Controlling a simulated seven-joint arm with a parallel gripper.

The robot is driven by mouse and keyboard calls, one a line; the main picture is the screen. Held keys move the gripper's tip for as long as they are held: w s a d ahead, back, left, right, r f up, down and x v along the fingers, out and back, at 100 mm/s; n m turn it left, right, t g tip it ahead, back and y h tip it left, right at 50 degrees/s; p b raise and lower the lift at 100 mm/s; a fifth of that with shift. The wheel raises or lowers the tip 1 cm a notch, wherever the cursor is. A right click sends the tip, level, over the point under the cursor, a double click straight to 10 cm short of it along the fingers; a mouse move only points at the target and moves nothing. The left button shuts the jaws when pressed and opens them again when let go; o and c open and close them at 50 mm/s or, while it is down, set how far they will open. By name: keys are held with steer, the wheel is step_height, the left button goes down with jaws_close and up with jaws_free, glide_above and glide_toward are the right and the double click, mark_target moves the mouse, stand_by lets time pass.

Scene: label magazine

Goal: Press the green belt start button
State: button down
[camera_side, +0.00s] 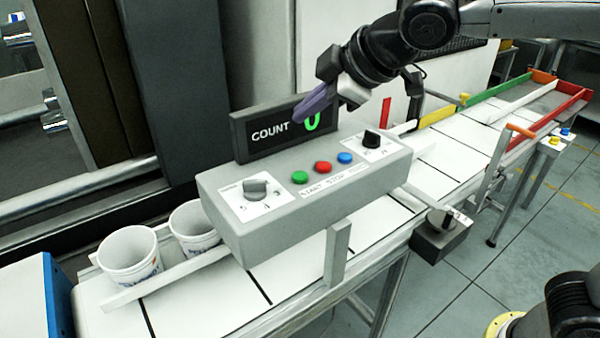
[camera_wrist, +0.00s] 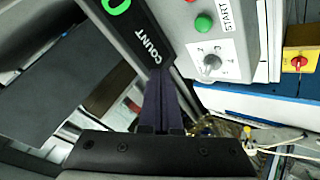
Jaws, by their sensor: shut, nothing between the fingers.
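The green button (camera_side: 299,177) sits on the top face of a grey control box (camera_side: 275,215), between a grey selector knob (camera_side: 255,188) and a red button (camera_side: 322,167). In the wrist view the green button (camera_wrist: 203,23) shows at the upper right, above the "START" lettering's left side. My gripper (camera_side: 299,117) is shut and empty, its purple fingers in front of the count display and above the box, apart from the green button. In the wrist view the fingers (camera_wrist: 158,75) point up toward the display's "COUNT" end.
The count display (camera_side: 270,131) reads 0 and stands behind the buttons. A blue button (camera_side: 345,158) and black knob (camera_side: 371,139) are right of the red one. White cups (camera_side: 128,256) stand on the belt (camera_side: 210,305) at left.

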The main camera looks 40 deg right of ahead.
mark_target(306, 177)
steer(key=shift+f, duration=4.2)
steer(key=shift+f, duration=0.1)
steer(key=shift+f, duration=0.35)
